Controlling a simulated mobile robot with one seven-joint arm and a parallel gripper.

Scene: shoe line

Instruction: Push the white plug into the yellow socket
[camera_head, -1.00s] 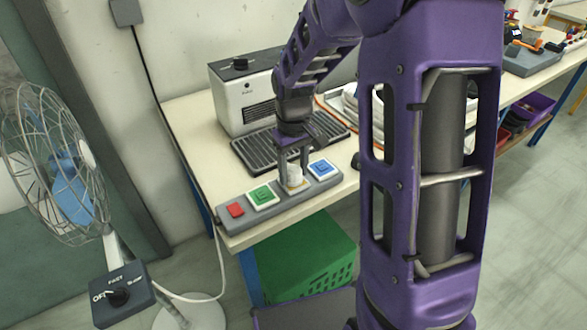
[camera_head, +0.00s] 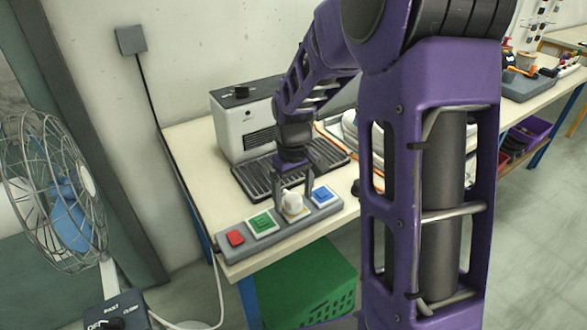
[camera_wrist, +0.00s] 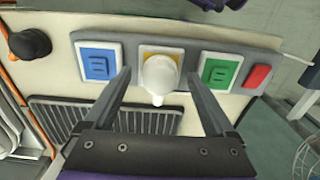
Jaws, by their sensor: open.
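The white plug (camera_head: 292,200) sits at the yellow socket (camera_head: 303,212) on the grey power strip (camera_head: 279,227). In the wrist view the plug (camera_wrist: 160,74) covers most of the yellow socket (camera_wrist: 147,57), so how deep it sits cannot be seen. My gripper (camera_head: 293,204) is open above the strip, one finger on each side of the plug. The wrist view shows clear gaps between both fingers of my gripper (camera_wrist: 158,74) and the plug.
A blue socket (camera_head: 323,194) and a green socket (camera_head: 262,223) flank the plug, with a red switch (camera_head: 235,238) at the strip's end. A coffee machine (camera_head: 243,128) and drip grille (camera_head: 262,179) stand behind.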

